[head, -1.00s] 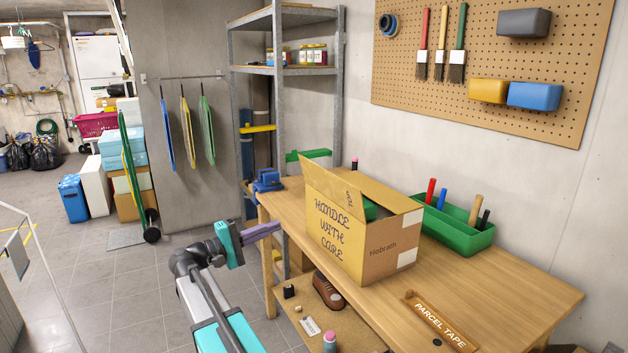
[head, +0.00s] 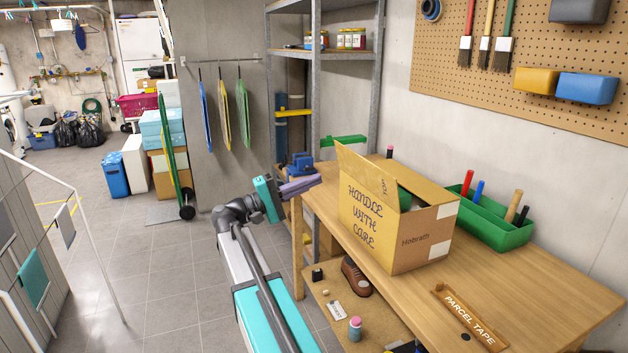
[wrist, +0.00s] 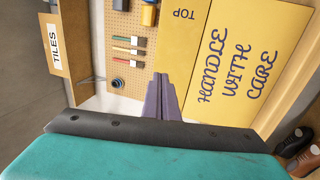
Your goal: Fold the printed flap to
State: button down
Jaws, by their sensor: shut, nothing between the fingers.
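The cardboard box (head: 425,240) stands on the workbench, with "HANDLE WITH CARE" on its side facing left. The flap printed "TOP" (head: 362,170) stands up and leans outward slightly from that side's top edge. The wrist view shows the flap (wrist: 190,45) with "TOP" upside down, beside the lettered side (wrist: 240,60). My gripper (head: 319,181), with purple fingers, is shut and empty. It is just left of the box, near the height of the flap's base. In the wrist view the fingers (wrist: 160,76) overlap the flap's edge; I cannot tell whether they touch.
A green tray (head: 515,238) with tools stands behind the box. A parcel tape holder (head: 468,315) lies near the bench's front. A blue vise (head: 301,165) sits at the bench's left end. Shelving (head: 320,90) and a pegboard (head: 530,90) stand behind.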

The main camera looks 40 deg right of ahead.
aim_at(360, 160)
jog(key=p+x, duration=0.3)
jog(key=x, duration=0.9)
jog(key=shift+d, duration=0.3)
jog(key=shift+a, duration=0.15)
jog(key=shift+w+r+p, duration=0.15)
jog(key=shift+r+p, duration=0.05)
jog(key=shift+p, duration=0.1)
